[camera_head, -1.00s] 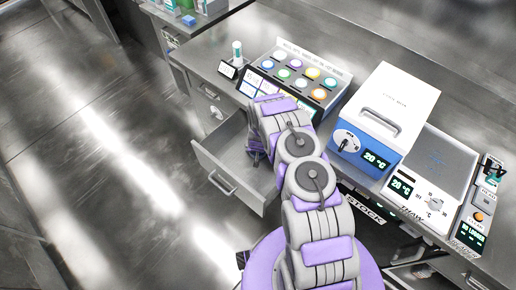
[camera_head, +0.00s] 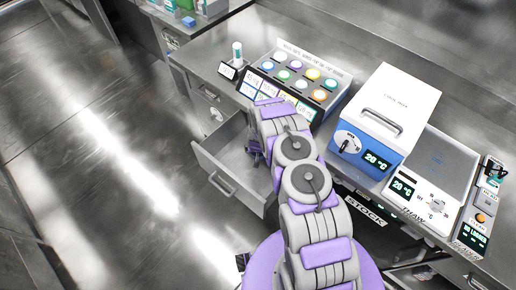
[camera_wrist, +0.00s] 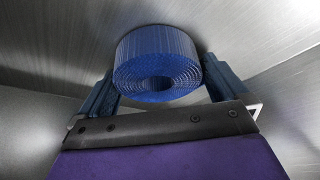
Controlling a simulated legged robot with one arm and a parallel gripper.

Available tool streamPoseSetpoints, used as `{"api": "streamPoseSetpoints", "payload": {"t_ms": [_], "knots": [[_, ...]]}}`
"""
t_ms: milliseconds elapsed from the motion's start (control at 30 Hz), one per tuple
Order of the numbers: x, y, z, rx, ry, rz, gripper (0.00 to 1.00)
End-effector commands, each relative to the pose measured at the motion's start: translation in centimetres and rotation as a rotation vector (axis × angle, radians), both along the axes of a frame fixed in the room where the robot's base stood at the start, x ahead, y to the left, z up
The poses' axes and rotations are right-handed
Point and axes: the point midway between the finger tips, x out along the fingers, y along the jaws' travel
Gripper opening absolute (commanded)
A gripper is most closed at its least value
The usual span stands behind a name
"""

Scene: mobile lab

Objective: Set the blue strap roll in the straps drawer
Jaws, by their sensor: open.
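The blue strap roll (camera_wrist: 157,58) shows in the wrist view, a ribbed coil with a dark centre hole. It lies between the two blue fingers of my gripper (camera_wrist: 158,74), which is open. Narrow gaps seem to show beside it; contact is hard to judge. Bare metal walls surround it in that view. In the head view an open grey drawer (camera_head: 224,181) stands out from the bench. My gripper (camera_head: 256,150) is down inside it, mostly hidden by my arm. The roll cannot be seen in the head view.
The bench above holds a rack of coloured round lids (camera_head: 298,75), a white and blue box (camera_head: 385,115), a thaw plate (camera_head: 440,165) and a small bottle (camera_head: 237,53). A drawer marked STOCK (camera_head: 365,209) is right of my arm. The floor at left is clear.

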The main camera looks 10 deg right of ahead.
Motion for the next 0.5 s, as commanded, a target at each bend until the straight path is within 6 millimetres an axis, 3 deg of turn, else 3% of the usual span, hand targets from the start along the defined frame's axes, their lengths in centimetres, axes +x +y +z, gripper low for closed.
{"api": "streamPoseSetpoints", "payload": {"t_ms": [267,500], "knots": [[-1.1,0.0,3.1,-0.001,-0.001,-0.001,1.00],[-2.6,0.4,7.3,-0.002,-0.003,0.004,1.00]]}}
